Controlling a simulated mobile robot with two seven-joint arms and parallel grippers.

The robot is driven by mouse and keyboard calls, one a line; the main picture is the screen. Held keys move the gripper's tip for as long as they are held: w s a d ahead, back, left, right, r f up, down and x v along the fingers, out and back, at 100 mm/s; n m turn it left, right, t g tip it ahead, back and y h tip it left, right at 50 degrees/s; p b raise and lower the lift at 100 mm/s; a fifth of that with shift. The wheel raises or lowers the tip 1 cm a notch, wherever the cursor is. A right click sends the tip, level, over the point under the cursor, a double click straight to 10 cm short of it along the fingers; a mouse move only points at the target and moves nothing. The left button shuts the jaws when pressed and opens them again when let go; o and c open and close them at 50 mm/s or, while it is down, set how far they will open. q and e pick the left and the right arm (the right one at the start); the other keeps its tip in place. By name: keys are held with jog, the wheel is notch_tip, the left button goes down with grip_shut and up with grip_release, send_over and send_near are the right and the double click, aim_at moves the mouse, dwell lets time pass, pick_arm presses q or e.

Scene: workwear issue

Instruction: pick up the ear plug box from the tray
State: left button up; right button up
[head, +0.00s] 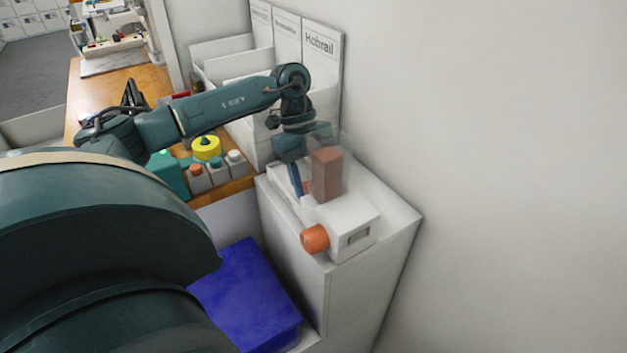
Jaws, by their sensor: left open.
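A reddish-brown upright box (327,176) shows at my left gripper (311,180), above the white cabinet top. No label on it can be read, so I cannot tell for sure that it is the ear plug box. My left gripper is open and points down. One blue finger shows left of the box; the other is hidden or blurred. I cannot tell whether the box lies between the fingers. A white, tray-like edge (281,199) shows below the gripper, partly hidden. My right gripper is not in view.
A white device (350,232) with an orange knob (315,239) sits at the cabinet's (297,249) front edge. White bins (231,58) and a wall stand close by. A yellow round item (206,147) and small blocks lie on the wooden counter. A blue box (247,296) is below.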

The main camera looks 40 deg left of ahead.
pick_arm(q)
jog(key=shift+c, duration=0.2)
jog(key=c, duration=0.7)
